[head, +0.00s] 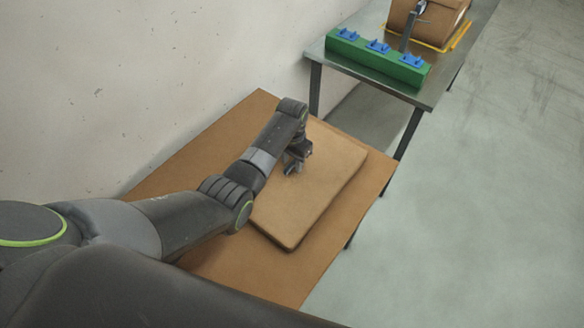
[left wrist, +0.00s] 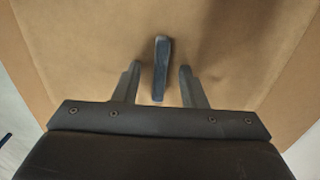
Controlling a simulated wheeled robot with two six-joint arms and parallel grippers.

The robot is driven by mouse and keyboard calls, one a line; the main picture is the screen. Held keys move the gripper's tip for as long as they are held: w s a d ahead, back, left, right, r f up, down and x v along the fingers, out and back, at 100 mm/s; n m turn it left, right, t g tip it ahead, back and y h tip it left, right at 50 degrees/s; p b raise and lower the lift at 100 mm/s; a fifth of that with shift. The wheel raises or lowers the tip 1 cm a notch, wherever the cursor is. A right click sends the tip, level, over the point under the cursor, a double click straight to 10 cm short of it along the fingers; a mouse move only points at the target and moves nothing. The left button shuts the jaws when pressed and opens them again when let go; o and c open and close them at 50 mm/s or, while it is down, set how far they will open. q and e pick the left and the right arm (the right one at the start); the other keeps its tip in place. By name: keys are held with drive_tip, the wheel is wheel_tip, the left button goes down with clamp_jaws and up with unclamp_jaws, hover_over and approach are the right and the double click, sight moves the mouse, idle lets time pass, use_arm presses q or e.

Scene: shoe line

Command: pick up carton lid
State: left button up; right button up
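The carton lid (head: 325,185) is a flat tan slab with rounded corners, lying on the brown table. It fills much of the left wrist view (left wrist: 90,40). A slim dark grey upright grip (left wrist: 161,68) stands on its top. My left gripper (head: 295,163) is over the lid, pointing down. In the left wrist view its two fingers are apart, one on each side of the grip, with a gap showing on both sides. How far the fingertips reach down beside the grip is hard to tell. My right gripper is out of view.
The brown table (head: 225,135) stands against a pale wall. Beyond it, a metal table (head: 440,85) holds a green block (head: 375,62) with several blue pieces, and a brown carton (head: 430,22) inside yellow marking. Grey floor is clear on the right.

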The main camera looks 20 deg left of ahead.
sight(292, 163)
use_arm(q)
drive_tip(key=shift+c, duration=0.2)
clamp_jaws()
wheel_tip(292, 163, up, 10)
idle(0.6)
